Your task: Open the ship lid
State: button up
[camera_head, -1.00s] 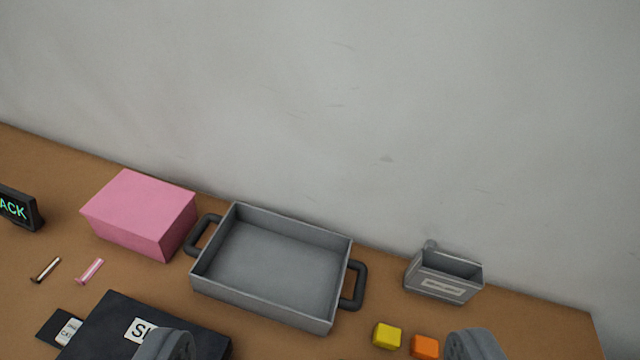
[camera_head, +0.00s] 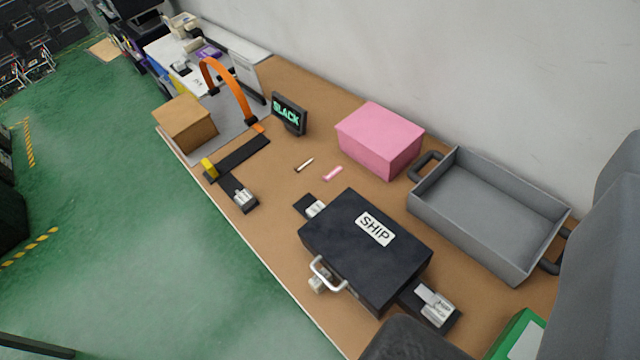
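The ship lid (camera_head: 345,232) is the black top of a low black case, marked with a white SHIP label (camera_head: 376,229). It lies flat and shut on the brown table. A silver bar handle (camera_head: 322,272) sticks out at its front left edge. Small dark plates with pale tags stand at two ends of the case. My gripper (camera_head: 505,305) shows as two large grey parts, one at the bottom edge and one at the right edge.
A grey tray (camera_head: 430,205) with dark handles stands right of the case, with a pink box (camera_head: 380,140) behind it. A green box (camera_head: 520,338) is at the bottom right. A BLACK sign (camera_head: 288,114), orange arch (camera_head: 228,85) and brown box (camera_head: 185,123) stand further left. Green floor is open at left.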

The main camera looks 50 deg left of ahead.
aim_at(373, 254)
jog(key=u, duration=0.05)
jog(key=k, duration=0.55)
jog(key=u, duration=0.7)
jog(key=k, duration=0.8)
jog(key=z, duration=0.45)
jog(key=i, duration=1)
jog(key=u, duration=0.05)
